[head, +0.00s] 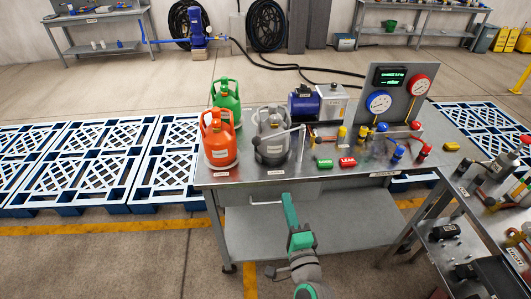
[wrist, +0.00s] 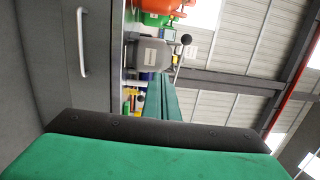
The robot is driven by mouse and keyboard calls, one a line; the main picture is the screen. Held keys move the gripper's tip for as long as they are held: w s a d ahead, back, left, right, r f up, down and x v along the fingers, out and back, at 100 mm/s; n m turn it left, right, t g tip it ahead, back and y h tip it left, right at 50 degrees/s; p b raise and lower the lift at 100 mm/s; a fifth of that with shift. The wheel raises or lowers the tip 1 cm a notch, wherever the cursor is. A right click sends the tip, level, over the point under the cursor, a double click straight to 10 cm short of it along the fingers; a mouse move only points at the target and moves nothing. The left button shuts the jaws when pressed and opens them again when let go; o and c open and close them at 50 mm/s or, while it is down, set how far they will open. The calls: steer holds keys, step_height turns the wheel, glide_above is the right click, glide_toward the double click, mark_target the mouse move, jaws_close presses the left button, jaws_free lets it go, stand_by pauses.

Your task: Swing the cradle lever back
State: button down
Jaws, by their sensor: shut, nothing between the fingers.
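The cradle lever (head: 283,133) is a thin metal rod at the grey cylinder (head: 271,150) on the metal workbench (head: 240,178). In the head view it slopes up to the right across the cylinder's upper part. In the wrist view, which is turned sideways, a black ball knob (wrist: 186,39) shows beside the grey cylinder (wrist: 150,55). My gripper (head: 288,205) is in front of the bench's front edge, apart from the lever. Its green fingers (wrist: 162,98) are together and empty. The lever's pivot is too small to make out.
An orange cylinder (head: 217,147) and a green one (head: 228,100) stand left of the grey cylinder. A side cart (head: 470,205) is close on the right.

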steer(key=w+a+r, duration=0.2)
steer(key=w+r, duration=0.1)
steer(key=w, duration=0.4)
steer(key=w+a+r+y, duration=0.1)
steer(key=w+a+r, duration=0.2)
steer(key=w, duration=0.4)
steer(key=shift+w+a+r+m+t, duration=0.2)
steer(key=shift+w+r+m+t, duration=0.1)
steer(key=shift+r+m, duration=0.15)
steer(key=w+a, duration=0.3)
steer(key=w, duration=0.3)
steer(key=shift+a, duration=0.15)
